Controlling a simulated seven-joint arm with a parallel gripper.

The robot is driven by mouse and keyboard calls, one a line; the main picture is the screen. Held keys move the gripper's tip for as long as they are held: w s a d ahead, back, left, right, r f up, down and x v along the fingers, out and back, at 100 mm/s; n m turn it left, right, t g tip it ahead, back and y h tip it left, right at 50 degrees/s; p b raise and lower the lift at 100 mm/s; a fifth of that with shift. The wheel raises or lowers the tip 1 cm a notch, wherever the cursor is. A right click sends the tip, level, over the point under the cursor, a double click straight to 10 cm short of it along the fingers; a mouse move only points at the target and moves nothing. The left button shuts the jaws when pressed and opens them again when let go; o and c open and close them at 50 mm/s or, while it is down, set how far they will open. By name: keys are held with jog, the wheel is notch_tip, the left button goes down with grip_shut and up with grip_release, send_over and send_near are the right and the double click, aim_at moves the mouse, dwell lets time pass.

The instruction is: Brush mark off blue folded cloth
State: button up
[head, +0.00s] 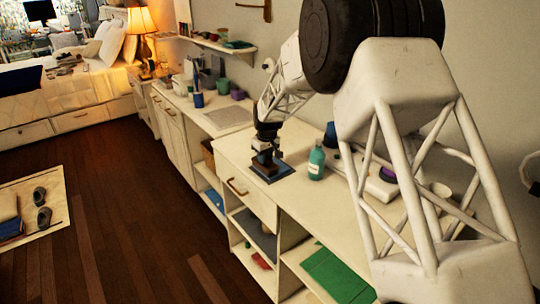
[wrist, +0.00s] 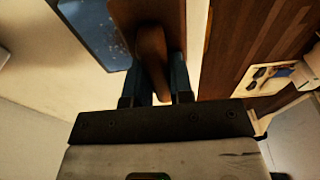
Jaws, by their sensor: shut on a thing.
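The blue folded cloth (head: 272,173) lies flat on the white cabinet top near its front edge. In the wrist view the cloth (wrist: 88,22) is at the upper left, with pale specks (wrist: 114,42) on its surface. A brown wooden brush (wrist: 150,42) is between my fingers, its handle toward my palm and its wide body at the top edge. My gripper (wrist: 157,66) is shut on this handle. In the head view my gripper (head: 266,146) points down and holds the brush over the cloth. The bristles are hidden, so I cannot tell whether they touch the cloth.
A teal bottle (head: 316,162) stands just right of the cloth. A grey flat board (head: 229,116), a blue cup (head: 198,100) and several pots are farther back along the cabinets. Open shelves below hold a green cloth (head: 335,274).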

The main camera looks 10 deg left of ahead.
jog(key=shift+r, duration=4.05)
jog(key=shift+f, duration=0.1)
